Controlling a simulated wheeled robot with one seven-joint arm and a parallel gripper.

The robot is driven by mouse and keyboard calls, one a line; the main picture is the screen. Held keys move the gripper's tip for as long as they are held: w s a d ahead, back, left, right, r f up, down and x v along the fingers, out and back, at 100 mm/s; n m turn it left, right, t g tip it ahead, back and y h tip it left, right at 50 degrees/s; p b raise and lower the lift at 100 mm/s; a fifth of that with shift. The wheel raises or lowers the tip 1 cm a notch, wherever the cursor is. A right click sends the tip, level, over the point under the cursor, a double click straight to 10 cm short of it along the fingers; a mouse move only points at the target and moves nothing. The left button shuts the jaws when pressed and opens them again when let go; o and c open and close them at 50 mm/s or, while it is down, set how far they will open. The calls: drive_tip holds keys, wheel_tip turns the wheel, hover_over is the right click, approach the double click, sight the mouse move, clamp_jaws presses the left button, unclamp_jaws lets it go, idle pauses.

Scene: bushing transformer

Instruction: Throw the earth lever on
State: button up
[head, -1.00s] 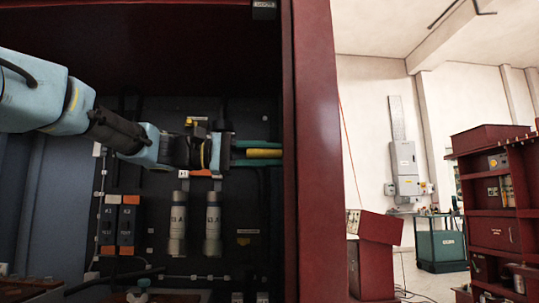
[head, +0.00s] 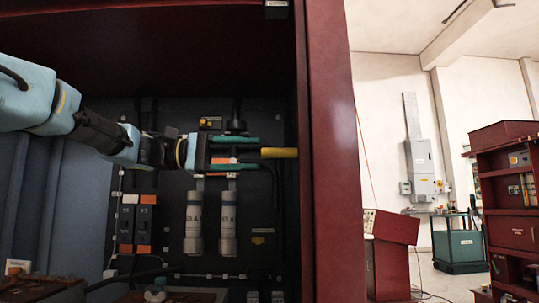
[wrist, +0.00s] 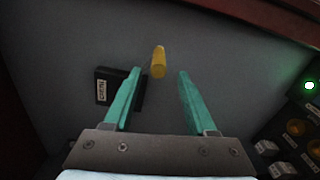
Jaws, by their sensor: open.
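A yellow rod-like handle, seemingly the earth lever (head: 279,152), sticks out from the right inner side of the dark red cabinet in the head view. In the wrist view the yellow handle (wrist: 158,62) stands out from a grey wall, near the gap between the fingertips. My gripper (head: 258,153) has two green fingers and is open, with the handle just beyond its tips and nothing held. The wrist view also shows the open gripper (wrist: 159,72). The lever's base is hard to make out.
A black box with a white label (wrist: 107,87) is beside the left finger. A panel with knobs and a green lamp (wrist: 309,85) is at right. In the head view, grey cylinders (head: 194,220) stand below my gripper, and the red cabinet post (head: 330,150) bounds the opening.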

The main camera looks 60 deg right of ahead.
drive_tip(key=shift+v, duration=1.45)
